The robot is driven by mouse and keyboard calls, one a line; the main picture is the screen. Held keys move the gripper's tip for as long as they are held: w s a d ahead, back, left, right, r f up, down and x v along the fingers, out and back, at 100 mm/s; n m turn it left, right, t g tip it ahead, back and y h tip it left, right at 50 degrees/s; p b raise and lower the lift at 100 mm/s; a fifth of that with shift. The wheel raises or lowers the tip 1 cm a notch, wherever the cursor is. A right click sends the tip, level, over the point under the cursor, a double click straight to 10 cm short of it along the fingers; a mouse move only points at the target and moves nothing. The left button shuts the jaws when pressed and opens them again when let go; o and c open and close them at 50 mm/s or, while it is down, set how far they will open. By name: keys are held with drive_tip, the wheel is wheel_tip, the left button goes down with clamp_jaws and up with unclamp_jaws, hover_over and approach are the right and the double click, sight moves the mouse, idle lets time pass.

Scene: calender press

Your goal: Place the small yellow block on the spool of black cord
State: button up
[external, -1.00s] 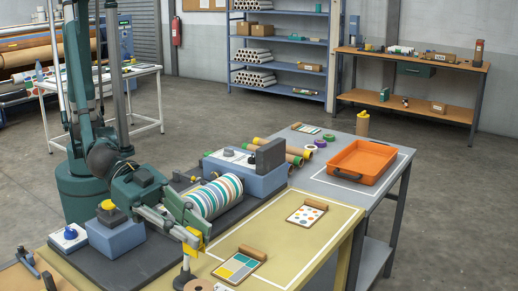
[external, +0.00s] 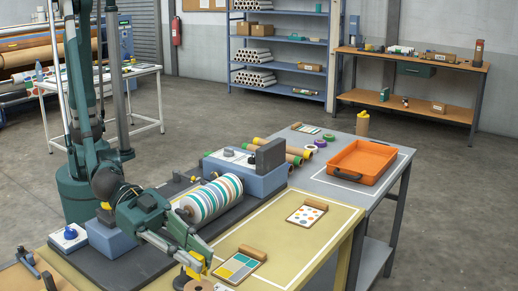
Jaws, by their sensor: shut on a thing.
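The small yellow block (external: 194,270) is between the fingers of my gripper (external: 199,262), which is shut on it. The gripper points down near the bottom edge of the external view. A round tan flange with a centre hole (external: 200,286), seemingly the spool's top, shows just below the block and is cut off by the frame edge. A dark round base (external: 181,281) is at its left. The black cord itself is not clearly visible. I cannot tell whether the block touches the spool.
A striped roller (external: 213,197) and blue-grey press housing (external: 262,180) stand behind the gripper. A colour-swatch clipboard (external: 238,266) lies close right, with a dotted one (external: 306,213) farther off. An orange tray (external: 362,161) is on the grey table. The yellow-green tabletop between is clear.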

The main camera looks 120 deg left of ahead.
drive_tip(key=shift+f+b, duration=0.45)
drive_tip(key=shift+f, duration=1.45)
drive_tip(key=o, duration=0.7)
drive_tip(key=shift+f, duration=0.1)
drive_tip(key=p+v, duration=0.1)
drive_tip(key=v, duration=1.1)
